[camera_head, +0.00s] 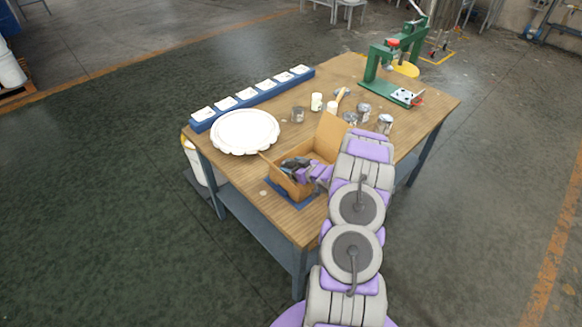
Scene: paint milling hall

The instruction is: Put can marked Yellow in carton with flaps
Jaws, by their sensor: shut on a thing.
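An open cardboard carton with flaps (290,187) sits on the wooden table near its front edge, on a blue mat (294,203). One tall flap (329,135) stands up at its back right. My gripper (293,166) reaches in from the right, and its end is at the carton's opening. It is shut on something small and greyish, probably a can. Its marking cannot be read, and I cannot tell whether it touches the carton's floor. Several small cans stand behind the carton, including a grey one (297,114) and a metal one (364,109). No label is readable.
A white scalloped plate (244,132) lies left of the carton. A blue rack with white cards (253,98) runs along the left back edge. A green press (397,66) stands at the back right. White cups (316,101) stand mid-table. Bare tabletop (420,118) shows at right.

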